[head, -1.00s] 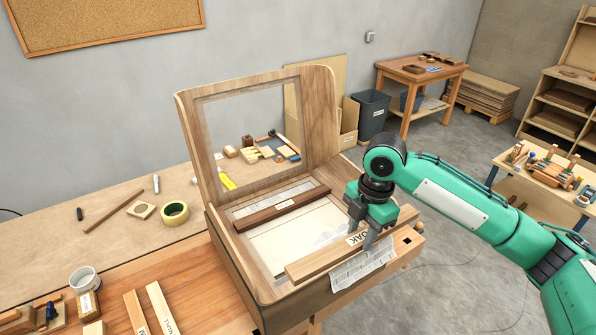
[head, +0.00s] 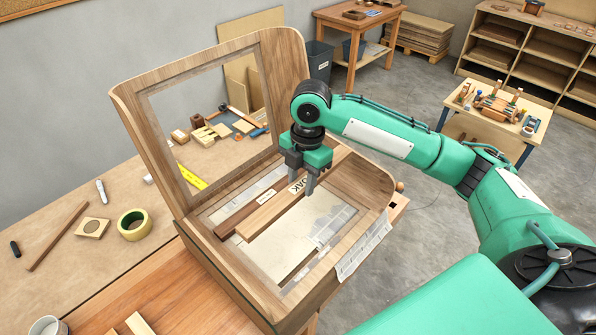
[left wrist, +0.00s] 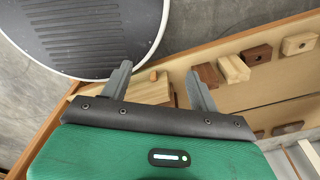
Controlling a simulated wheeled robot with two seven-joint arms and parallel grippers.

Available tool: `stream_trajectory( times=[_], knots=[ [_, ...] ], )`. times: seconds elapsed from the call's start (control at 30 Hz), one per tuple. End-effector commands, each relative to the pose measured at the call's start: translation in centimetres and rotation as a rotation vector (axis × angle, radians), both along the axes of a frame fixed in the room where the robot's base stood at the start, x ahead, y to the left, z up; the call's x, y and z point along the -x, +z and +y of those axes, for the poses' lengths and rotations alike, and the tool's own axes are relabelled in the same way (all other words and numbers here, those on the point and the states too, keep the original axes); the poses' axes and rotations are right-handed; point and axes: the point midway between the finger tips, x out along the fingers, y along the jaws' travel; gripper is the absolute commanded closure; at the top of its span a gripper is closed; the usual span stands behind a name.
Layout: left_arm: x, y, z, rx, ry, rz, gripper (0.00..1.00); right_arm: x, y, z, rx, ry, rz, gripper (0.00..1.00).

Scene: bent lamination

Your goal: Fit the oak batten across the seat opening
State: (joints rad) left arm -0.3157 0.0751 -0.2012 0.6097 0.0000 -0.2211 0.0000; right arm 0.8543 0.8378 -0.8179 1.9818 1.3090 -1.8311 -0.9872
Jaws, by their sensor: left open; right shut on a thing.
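The oak batten (head: 268,214) is a pale strip with an OAK label, in the head view. My right gripper (head: 303,183) is shut on it near its right end. The batten lies over the seat opening (head: 305,232) of the bent wooden shell (head: 200,240), close beside a darker batten (head: 234,216) and roughly parallel to it. I cannot tell whether the oak batten touches the rim or hangs just above it. My left gripper (left wrist: 160,82) shows only in the left wrist view, open and empty, with a wooden block (left wrist: 150,89) beyond its fingers.
The shell's upright back (head: 138,135) has a framed opening. A printed sheet (head: 362,248) hangs over its front right rim. A tape roll (head: 134,224), a dark stick (head: 58,236) and a drilled block (head: 93,227) lie on the bench at left. Several blocks line the left wrist view.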

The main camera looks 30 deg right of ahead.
Motion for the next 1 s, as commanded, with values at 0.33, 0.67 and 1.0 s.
stream_trajectory(
  times=[0.33,0.67,1.0],
  knots=[
    [-2.8,0.2,-0.1,0.002,-0.002,-0.036,0.39,0.1,-3.6,0.0,0.001,0.000,0.002,1.00],
    [-2.5,0.2,0.4,-0.003,0.001,-0.033,0.39,0.0,-6.9,0.0,-0.001,0.000,0.001,1.00],
    [-1.6,-0.4,0.4,-0.004,0.000,-0.021,0.39,0.0,-10.4,0.0,0.000,-0.001,0.001,1.00]
  ],
)
